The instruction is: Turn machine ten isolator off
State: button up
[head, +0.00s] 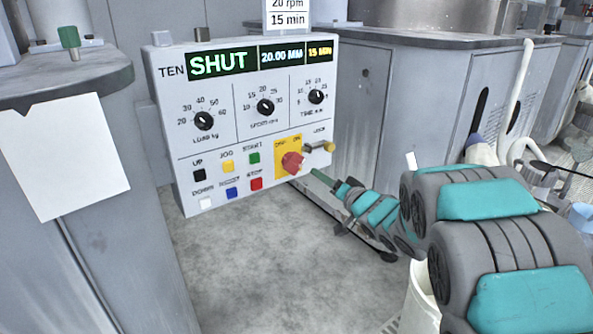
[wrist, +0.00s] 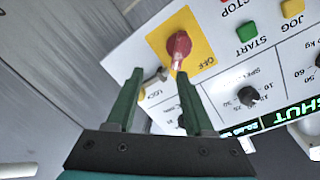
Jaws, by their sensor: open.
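The machine ten panel (head: 245,115) shows "TEN" and a lit display reading SHUT. Its isolator is a red rotary knob (head: 291,162) on a yellow plate (head: 281,145), low on the panel's right side. In the wrist view the red knob (wrist: 179,44) lies just beyond the right fingertip, its pale-marked end toward my gripper, with OFF printed on the plate. My gripper (wrist: 159,74) is open, its green fingers apart and empty. In the head view my gripper (head: 318,175) is just right of and below the knob. Contact with the knob cannot be told.
A brass lock piece (head: 322,147) sticks out right of the knob; in the wrist view it (wrist: 156,77) shows between the fingers. START (head: 254,158) and STOP (head: 256,184) buttons are close left. A grey cabinet (head: 400,100) stands behind. The floor below is clear.

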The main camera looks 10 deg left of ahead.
aim_at(298, 169)
jog(key=shift+g+y, duration=0.4)
jog(key=shift+y, duration=0.5)
jog(key=w+a, duration=0.1)
jog(key=a, duration=0.2)
jog(key=w+a, duration=0.1)
jog(key=a, duration=0.2)
jog(key=w+a, duration=0.2)
jog(key=a, duration=0.1)
jog(key=shift+d, duration=0.1)
grip_shut()
